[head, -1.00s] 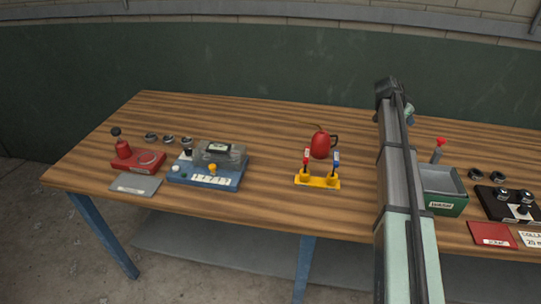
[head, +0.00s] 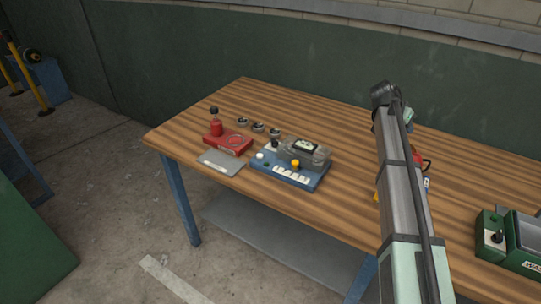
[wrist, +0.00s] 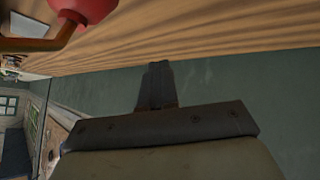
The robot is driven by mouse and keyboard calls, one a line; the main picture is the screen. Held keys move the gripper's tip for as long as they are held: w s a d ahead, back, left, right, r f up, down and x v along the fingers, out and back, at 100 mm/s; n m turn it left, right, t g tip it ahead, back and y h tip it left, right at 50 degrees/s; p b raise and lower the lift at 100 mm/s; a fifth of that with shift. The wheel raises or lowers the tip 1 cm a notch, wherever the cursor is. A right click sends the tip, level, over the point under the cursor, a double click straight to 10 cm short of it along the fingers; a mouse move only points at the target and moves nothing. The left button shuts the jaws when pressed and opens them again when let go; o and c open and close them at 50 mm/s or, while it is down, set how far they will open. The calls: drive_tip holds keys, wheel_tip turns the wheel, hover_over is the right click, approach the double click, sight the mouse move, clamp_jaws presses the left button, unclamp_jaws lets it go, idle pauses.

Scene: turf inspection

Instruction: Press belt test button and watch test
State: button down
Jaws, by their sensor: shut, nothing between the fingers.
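The blue tester (head: 279,176), likely the belt test unit, sits on the left part of the wooden bench in the head view. My gripper (wrist: 158,70) is shut and empty in the wrist view, above the bench. In the head view my arm hides it, to the right of the tester and apart from it.
A red fixture (head: 228,143) with a black-knobbed post and a grey plate (head: 220,162) stand left of the tester. Several small round parts (head: 258,127) lie behind. A red item (wrist: 72,8) is close to my wrist. A green box (head: 520,245) stands at right.

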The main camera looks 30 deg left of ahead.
drive_tip(key=s+a+n+y, duration=0.15)
drive_tip(key=s+a, duration=0.25)
drive_tip(key=a, duration=0.4)
drive_tip(key=s+a+r+n+t, duration=0.15)
drive_tip(key=s+a, duration=0.25)
drive_tip(key=a, duration=0.4)
drive_tip(key=s+a+n, duration=0.2)
drive_tip(key=s+a, duration=0.2)
drive_tip(key=a, duration=0.4)
drive_tip(key=r+n+y, duration=0.1)
drive_tip(key=n+y, duration=0.1)
drive_tip(key=n, duration=0.3)
hover_over(257, 157)
drive_tip(key=shift+t, duration=0.45)
drive_tip(key=shift+f, duration=4.35)
drive_tip(key=shift+f, duration=0.1)
drive_tip(key=shift+f, duration=0.35)
